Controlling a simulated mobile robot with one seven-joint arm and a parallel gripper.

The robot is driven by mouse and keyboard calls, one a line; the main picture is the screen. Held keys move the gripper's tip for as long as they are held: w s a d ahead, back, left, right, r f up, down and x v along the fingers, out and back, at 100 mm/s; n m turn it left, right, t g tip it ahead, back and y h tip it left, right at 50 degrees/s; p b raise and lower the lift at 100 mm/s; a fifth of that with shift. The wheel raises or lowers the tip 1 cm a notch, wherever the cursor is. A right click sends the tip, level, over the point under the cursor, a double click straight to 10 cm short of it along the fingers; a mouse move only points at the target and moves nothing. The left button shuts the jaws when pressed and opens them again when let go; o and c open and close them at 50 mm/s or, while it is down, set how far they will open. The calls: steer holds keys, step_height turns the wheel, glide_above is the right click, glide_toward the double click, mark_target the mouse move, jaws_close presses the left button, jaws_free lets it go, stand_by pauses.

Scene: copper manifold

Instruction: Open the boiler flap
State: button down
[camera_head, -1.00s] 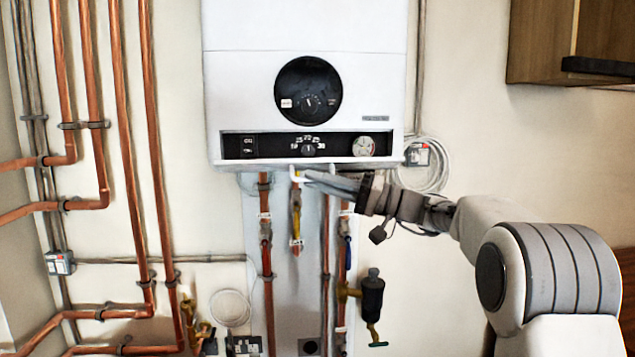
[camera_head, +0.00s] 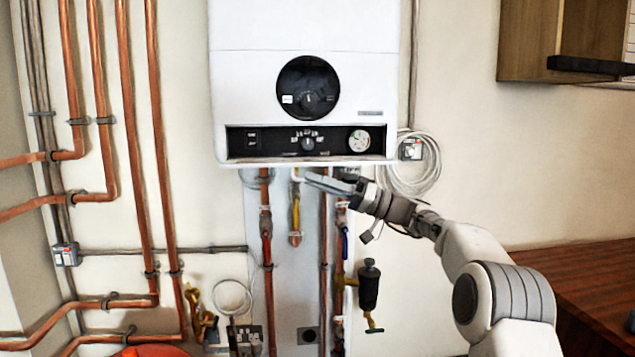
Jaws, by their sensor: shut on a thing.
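The white boiler (camera_head: 240,80) hangs on the wall at the top centre, with a round black dial and a dark control strip. A thin white lip, seemingly the edge of the boiler flap (camera_head: 232,163), runs along its underside. A small white handle (camera_head: 297,177) shows just below the lip. My gripper (camera_head: 312,178) reaches in from the right under the boiler and is shut on the handle. The fingers hide most of the handle. How far the flap is open cannot be told from this angle.
Copper pipes (camera_head: 146,150) run down the wall at left and below the boiler. A black valve (camera_head: 369,286) hangs below my gripper. A coiled white cable (camera_head: 428,170) is right of the boiler. A wooden counter (camera_head: 585,285) and wall cabinet (camera_head: 530,40) stand at right.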

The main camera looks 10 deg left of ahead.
steer(key=shift+w+f+n, duration=0.2)
steer(key=shift+f+n, duration=0.1)
steer(key=shift+n, duration=0.4)
steer(key=c, duration=0.9)
jaws_free()
steer(key=shift+d, duration=0.1)
steer(key=p+v, duration=0.1)
steer(key=v, duration=1)
steer(key=p+v, duration=0.1)
steer(key=v, duration=0.5)
steer(key=shift+w+f+p, duration=0.2)
steer(key=shift+f+p, duration=0.1)
steer(key=shift+p, duration=0.05)
